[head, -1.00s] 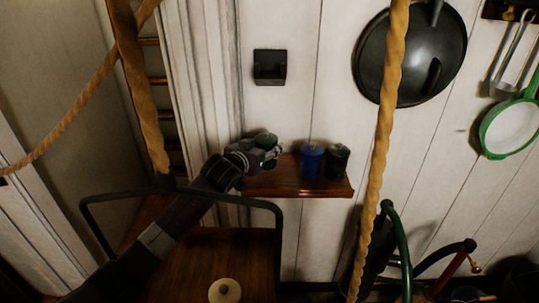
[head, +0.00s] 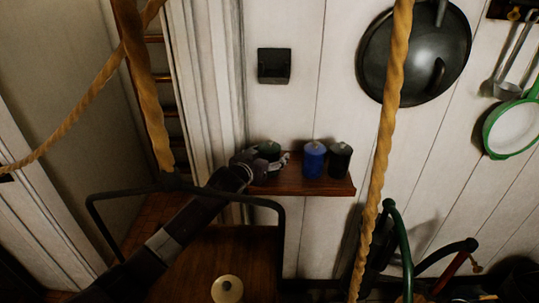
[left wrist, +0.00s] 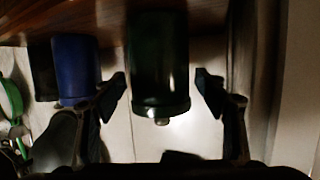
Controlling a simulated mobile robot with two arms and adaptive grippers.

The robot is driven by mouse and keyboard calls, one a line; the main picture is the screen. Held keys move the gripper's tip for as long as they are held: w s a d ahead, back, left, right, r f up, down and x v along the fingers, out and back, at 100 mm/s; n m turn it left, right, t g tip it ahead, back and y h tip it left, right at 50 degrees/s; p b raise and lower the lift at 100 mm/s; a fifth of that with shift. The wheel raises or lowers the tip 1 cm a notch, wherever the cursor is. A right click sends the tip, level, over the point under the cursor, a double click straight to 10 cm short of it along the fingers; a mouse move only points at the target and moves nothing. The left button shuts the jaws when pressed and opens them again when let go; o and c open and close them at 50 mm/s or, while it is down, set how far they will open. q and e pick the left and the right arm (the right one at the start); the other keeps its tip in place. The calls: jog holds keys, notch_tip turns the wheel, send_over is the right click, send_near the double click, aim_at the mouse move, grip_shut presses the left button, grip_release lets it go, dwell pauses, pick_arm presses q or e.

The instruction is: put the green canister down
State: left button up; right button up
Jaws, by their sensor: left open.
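The dark green canister (head: 268,149) stands upright at the left end of the small wooden shelf (head: 310,188), left of the blue canister (head: 313,160). My left gripper (head: 264,162) is at the canister in the head view and partly covers its lower part. In the left wrist view, the picture is upside down and the green canister (left wrist: 158,60) has its base at the shelf. The fingers of my left gripper (left wrist: 163,90) are open on either side of it, with a gap on both sides. My right gripper is not in view.
A black canister (head: 340,160) stands right of the blue one, at the shelf's right end. A thick rope (head: 385,130) hangs in front, right of the shelf. A dark metal rail (head: 282,240) crosses near my left arm. A black wall box (head: 274,66) is above the shelf.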

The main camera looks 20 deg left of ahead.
pick_arm(q)
jog(key=shift+r, duration=0.15)
jog(key=shift+s, duration=0.3)
jog(key=b+v, duration=0.2)
jog(key=v, duration=0.9)
jog(key=shift+s+r, duration=0.15)
jog(key=shift+r, duration=0.05)
